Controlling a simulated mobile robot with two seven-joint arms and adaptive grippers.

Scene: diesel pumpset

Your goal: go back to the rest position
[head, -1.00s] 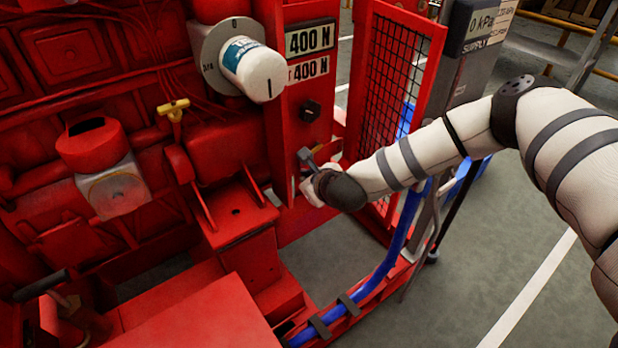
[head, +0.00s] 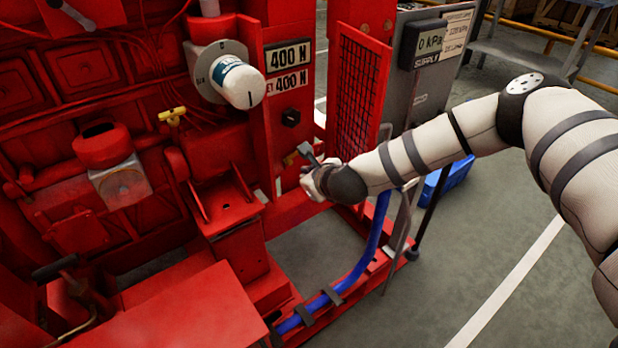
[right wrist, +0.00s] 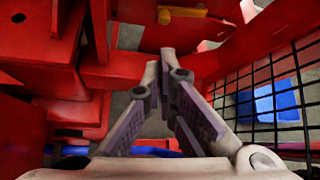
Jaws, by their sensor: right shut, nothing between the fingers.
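My right gripper (head: 305,153) is at the lower part of the red post (head: 286,88) with the 400 N plates, below its black knob (head: 291,118). Its arm comes in from the right. A small brass-coloured part (head: 290,158) shows just left of the fingers. In the right wrist view the fingers (right wrist: 165,65) are together and empty. A yellow handle (right wrist: 182,12) lies beyond the tips, apart from them. My left gripper is not in view.
A mesh guard (head: 358,90) stands close behind my right forearm. A blue hose (head: 375,235) runs below it along the red frame. The grey supply panel (head: 425,60) is behind. Open floor (head: 480,250) lies at the right.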

